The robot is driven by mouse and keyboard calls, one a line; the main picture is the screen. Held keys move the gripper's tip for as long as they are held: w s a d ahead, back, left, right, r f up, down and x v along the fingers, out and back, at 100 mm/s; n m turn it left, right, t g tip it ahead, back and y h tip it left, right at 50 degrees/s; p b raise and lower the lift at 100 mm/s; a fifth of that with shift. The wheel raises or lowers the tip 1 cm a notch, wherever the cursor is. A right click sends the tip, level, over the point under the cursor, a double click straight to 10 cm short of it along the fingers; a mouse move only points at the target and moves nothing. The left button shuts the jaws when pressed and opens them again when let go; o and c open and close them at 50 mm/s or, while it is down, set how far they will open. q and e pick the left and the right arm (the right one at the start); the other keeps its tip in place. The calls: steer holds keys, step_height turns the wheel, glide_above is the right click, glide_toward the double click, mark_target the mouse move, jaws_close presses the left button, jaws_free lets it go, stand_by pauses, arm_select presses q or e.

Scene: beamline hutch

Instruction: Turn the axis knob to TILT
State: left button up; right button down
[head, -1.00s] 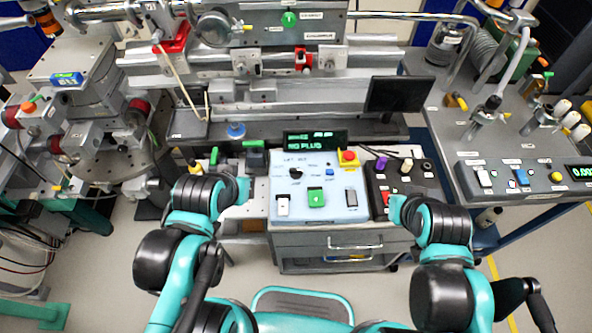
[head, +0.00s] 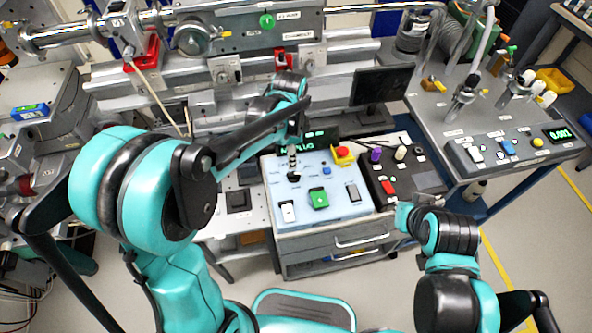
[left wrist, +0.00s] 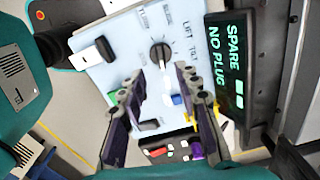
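The axis knob (left wrist: 160,52) is a black round knob on a light blue panel, with small printed labels around it. LIFT is readable beside it in the left wrist view. In the head view the knob (head: 293,177) is just below my left gripper (head: 292,158). In the left wrist view, the dark fingers of my left gripper (left wrist: 159,74) are spread apart with nothing between the tips, and the knob shows just beyond them. I cannot tell whether a finger touches it.
The light blue panel (head: 342,208) also bears a green button (head: 318,199), white and dark rocker switches, a blue button and a red-yellow stop button (head: 343,154). A display (left wrist: 226,68) reading SPARE NO PLUG stands behind it. A dark control box (head: 408,183) sits to the right.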

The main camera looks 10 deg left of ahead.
mark_target(294, 173)
arm_select(q)
steer(key=shift+w+d+f, duration=0.2)
steer(key=shift+d+f, duration=0.05)
steer(key=shift+f, duration=0.1)
steer(key=shift+f+m, duration=0.3)
steer(key=shift+f, duration=0.1)
step_height(294, 173, down, 7)
steer(key=b, duration=0.3)
jaws_close()
